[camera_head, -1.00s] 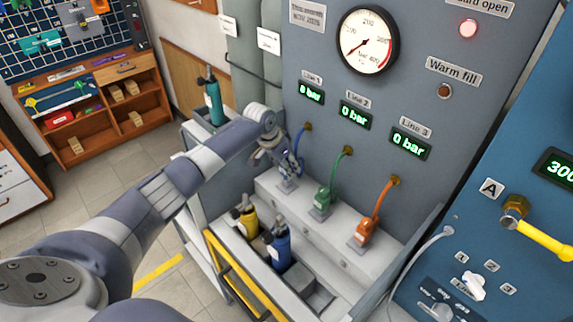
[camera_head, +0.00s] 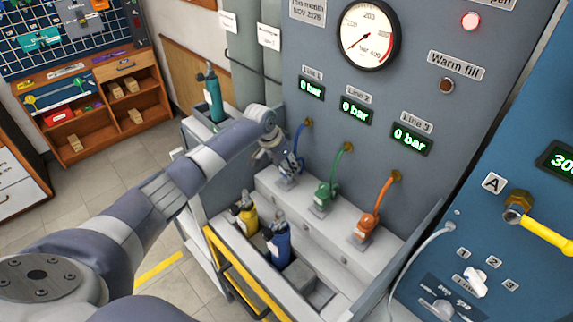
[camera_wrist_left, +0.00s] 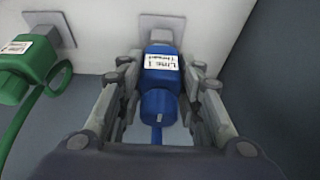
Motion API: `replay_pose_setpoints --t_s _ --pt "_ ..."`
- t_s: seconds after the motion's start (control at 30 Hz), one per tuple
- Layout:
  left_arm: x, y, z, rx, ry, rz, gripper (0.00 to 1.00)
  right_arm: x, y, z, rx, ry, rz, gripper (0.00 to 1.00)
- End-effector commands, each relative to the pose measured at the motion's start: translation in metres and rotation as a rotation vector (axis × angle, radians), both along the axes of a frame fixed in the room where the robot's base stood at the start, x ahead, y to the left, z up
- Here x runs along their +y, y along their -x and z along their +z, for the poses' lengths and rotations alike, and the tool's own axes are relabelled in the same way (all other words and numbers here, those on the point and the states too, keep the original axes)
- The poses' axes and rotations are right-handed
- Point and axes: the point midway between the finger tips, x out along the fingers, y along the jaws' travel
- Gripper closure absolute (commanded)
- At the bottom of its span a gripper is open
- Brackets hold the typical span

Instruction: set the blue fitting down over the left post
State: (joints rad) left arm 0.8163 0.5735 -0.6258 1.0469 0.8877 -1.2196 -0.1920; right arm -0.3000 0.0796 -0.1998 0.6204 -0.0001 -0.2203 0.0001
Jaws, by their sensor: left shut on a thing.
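My left gripper (camera_head: 286,170) is at the left end of the grey ledge, under the Line 1 display. In the left wrist view its two fingers (camera_wrist_left: 160,100) are shut on the sides of the blue fitting (camera_wrist_left: 160,72), which has a white Line 1 label. The blue hose runs from the fitting's near end. The left post's square grey plate (camera_wrist_left: 161,24) shows just beyond the fitting. The post itself is mostly hidden, and I cannot tell how far the fitting is over it. My right gripper is not in view.
The green fitting (camera_head: 325,193) and orange fitting (camera_head: 366,226) stand on the ledge to the right, with hoses to the panel. A yellow cylinder (camera_head: 245,215) and a blue cylinder (camera_head: 279,246) stand in the trough below. The grey panel (camera_head: 320,130) rises close behind.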

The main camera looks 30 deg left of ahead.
Motion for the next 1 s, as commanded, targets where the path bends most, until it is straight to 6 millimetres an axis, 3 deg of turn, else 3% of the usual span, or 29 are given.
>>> replay_pose_setpoints --t_s 0.7,0.73,0.8,0.83,1.0 --pt "0.000 -0.001 -0.011 -0.002 0.001 0.000 0.99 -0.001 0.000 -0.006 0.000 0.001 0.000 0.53" --pt "0.000 -0.001 -0.011 -0.003 0.001 0.000 0.65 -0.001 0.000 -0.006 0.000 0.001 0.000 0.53" --pt "0.000 -0.001 -0.011 -0.002 0.001 0.000 0.49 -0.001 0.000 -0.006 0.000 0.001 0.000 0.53" --pt "0.000 -0.001 -0.011 -0.002 0.001 0.000 0.44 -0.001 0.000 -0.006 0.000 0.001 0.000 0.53" --pt "0.000 0.000 -0.011 -0.001 0.000 0.000 0.44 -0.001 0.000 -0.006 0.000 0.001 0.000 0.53"
